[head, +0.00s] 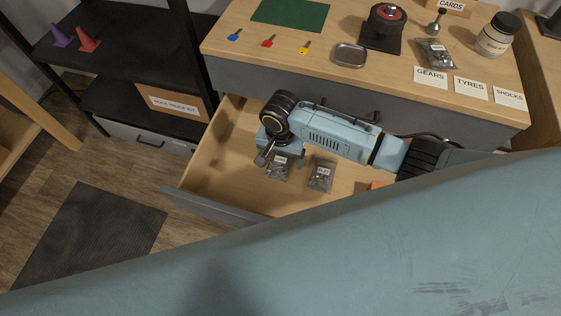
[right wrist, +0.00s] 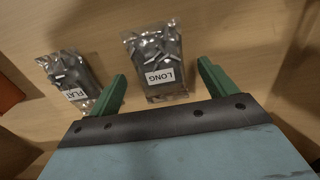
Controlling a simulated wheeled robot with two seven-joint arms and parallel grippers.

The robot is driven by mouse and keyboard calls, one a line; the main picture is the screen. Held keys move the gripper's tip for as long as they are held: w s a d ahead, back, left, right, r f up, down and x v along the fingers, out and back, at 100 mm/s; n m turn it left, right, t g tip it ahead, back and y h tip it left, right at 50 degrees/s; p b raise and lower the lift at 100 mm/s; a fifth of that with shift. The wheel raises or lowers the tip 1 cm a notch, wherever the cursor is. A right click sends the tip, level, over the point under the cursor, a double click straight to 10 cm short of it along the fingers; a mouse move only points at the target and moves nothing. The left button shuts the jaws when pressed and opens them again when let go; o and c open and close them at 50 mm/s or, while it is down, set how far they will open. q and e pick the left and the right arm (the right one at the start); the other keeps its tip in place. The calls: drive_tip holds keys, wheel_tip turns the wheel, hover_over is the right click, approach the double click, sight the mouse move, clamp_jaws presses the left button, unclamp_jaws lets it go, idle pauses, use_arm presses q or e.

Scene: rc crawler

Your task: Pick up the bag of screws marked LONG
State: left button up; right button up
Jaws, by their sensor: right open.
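The clear bag marked LONG (right wrist: 160,55), full of dark screws, lies flat in the open wooden drawer; in the head view it shows (head: 279,172), partly hidden by my gripper. My right gripper (head: 281,160) is over it, open and empty. In the right wrist view its two green fingers (right wrist: 162,75) stand apart, either side of the lower part of the bag. Whether the fingertips touch the drawer floor I cannot tell. A similar bag marked FLAT (right wrist: 72,82) lies beside it, to the right in the head view (head: 320,177). My left gripper is not in view.
The drawer front (head: 220,208) and the worktop (head: 365,75) border the drawer. Keys, a metal tray (head: 349,55), a jar (head: 496,34) and another small bag (head: 437,53) are on the worktop. An orange object (head: 377,185) lies in the drawer, right of FLAT.

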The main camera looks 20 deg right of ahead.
drive_tip(key=shift+c, duration=0.3)
drive_tip(key=c, duration=1)
drive_tip(key=shift+r, duration=0.1)
